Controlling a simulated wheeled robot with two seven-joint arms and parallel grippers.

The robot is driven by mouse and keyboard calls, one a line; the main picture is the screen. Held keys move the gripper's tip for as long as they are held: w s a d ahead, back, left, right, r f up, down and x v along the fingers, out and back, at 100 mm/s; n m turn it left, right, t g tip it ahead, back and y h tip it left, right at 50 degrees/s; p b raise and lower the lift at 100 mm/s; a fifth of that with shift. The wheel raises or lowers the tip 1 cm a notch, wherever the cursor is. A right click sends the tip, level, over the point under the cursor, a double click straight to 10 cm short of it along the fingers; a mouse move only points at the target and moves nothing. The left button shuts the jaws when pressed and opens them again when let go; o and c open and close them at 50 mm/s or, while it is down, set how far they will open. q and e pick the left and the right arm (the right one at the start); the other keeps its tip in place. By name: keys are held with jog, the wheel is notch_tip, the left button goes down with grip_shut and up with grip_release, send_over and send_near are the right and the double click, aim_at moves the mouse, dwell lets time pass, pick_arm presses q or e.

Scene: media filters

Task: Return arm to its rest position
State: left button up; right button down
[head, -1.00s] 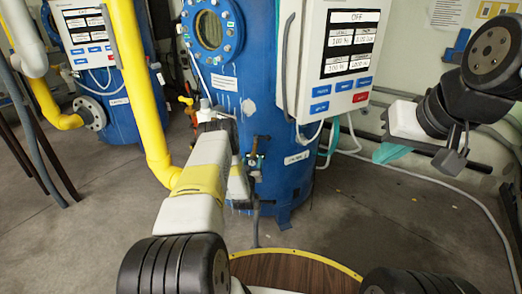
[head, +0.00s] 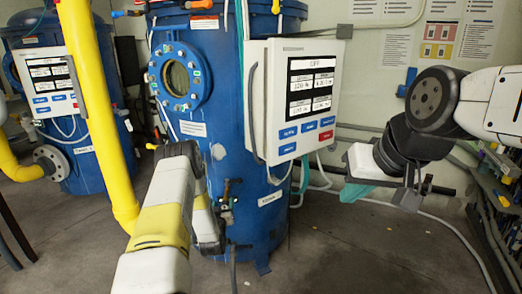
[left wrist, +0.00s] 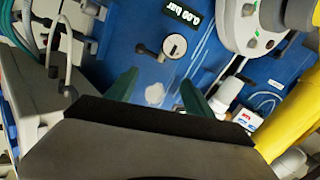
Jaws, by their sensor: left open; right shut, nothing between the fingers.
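My left arm (head: 162,220) reaches forward from the bottom left, its forearm white with a yellow band, in front of a blue filter tank. My left gripper's green fingers (left wrist: 158,88) stand apart and empty in the left wrist view, facing the blue tank wall. In the head view its fingertips are hidden behind my wrist. My right arm (head: 433,100) is bent at the right. My right gripper (head: 357,192), with teal fingers, is shut and empty, to the right of the tank and below the control panel.
The blue tank (head: 268,145) has a round window (head: 177,78) and a white control panel (head: 300,98) reading OFF. A yellow pipe (head: 95,110) stands left of my left arm. A second blue tank (head: 85,165) is farther left. Grey floor (head: 350,255) is open at lower right.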

pick_arm(q)
notch_tip(320, 180, up, 17)
jog(key=w+d+m+g+h, duration=0.1)
jog(key=w+g, duration=0.1)
jog(key=s+d+r+m+g, duration=0.1)
jog(key=s+r+g, duration=0.1)
jog(key=s+r, duration=0.3)
jog(key=s+d+r+g, duration=0.1)
jog(key=s+d+r, duration=0.15)
jog(key=r, duration=0.55)
jog(key=s+d+r+g+h, duration=0.1)
jog(key=s+r, duration=0.3)
jog(key=s, duration=0.4)
jog(key=s+d+r+g+h, duration=0.15)
jog(key=s+r, duration=0.25)
jog(key=s, duration=0.5)
jog(key=s+m+g, duration=0.1)
jog(key=s+g, duration=0.2)
jog(key=s, duration=1.7)
jog(key=shift+s+d+m, duration=0.35)
jog(key=shift+s+m, duration=0.05)
